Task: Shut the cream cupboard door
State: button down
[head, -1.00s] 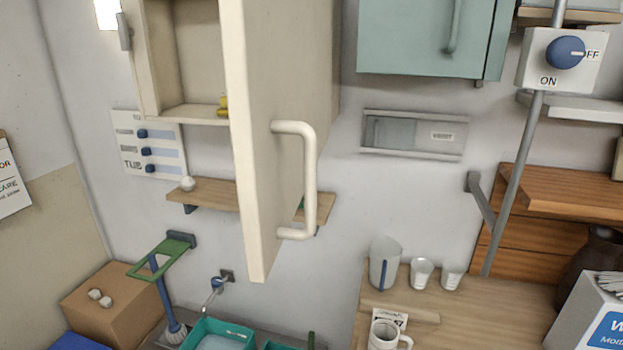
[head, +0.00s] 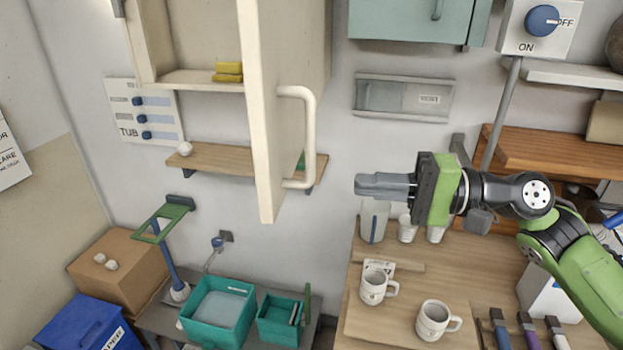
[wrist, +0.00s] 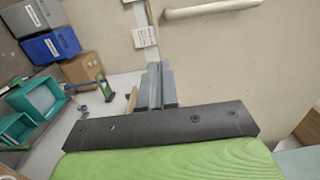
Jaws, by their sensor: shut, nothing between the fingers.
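The cream cupboard door (head: 262,120) stands wide open in the head view, swung out toward me from the cream cupboard (head: 190,45) on the wall. Its pale bar handle (head: 312,135) is on the right-hand face. My gripper (head: 358,186) is shut and empty, to the right of the handle and apart from it in the picture. In the wrist view, the door face (wrist: 225,60) fills the right side, with the handle (wrist: 210,9) at the top. The shut fingertips (wrist: 158,68) appear near the door's edge; I cannot tell whether they touch it.
A wooden shelf (head: 215,162) with a white ball is below the cupboard. Teal tubs (head: 218,318) stand lower down. Mugs (head: 375,287) and cups are on the wooden counter (head: 385,325) below my arm. A teal cupboard (head: 410,18) hangs at upper right.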

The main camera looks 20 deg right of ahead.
aim_at(311, 181)
jog(key=p+x, duration=0.1)
jog(key=x, duration=0.8)
jog(key=shift+w, duration=0.1)
